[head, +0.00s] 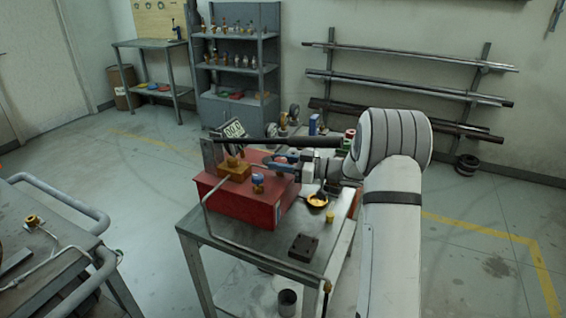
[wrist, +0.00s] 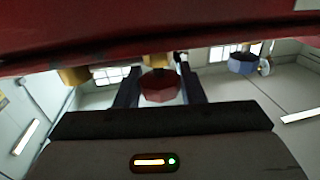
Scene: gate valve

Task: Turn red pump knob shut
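The red pump (head: 235,205) is a box on a metal cart, with a brass-coloured block on top. My gripper (head: 283,163) is at its right side, level with its top. In the wrist view the red knob (wrist: 160,88) sits between the two fingers of my gripper (wrist: 158,82). The fingers are parted, one on each side of the knob and very close to it; I cannot tell whether they press on it. In the head view the knob is mostly hidden by the gripper. A blue knob (head: 258,183) stands on the pump; it also shows in the wrist view (wrist: 243,64).
A bent pipe (head: 215,225) runs along the cart's front. A dark block (head: 303,246) and a round bowl (head: 317,200) lie on the cart (head: 250,243). Another cart with a handrail (head: 55,205) stands at left. Floor between the carts is free.

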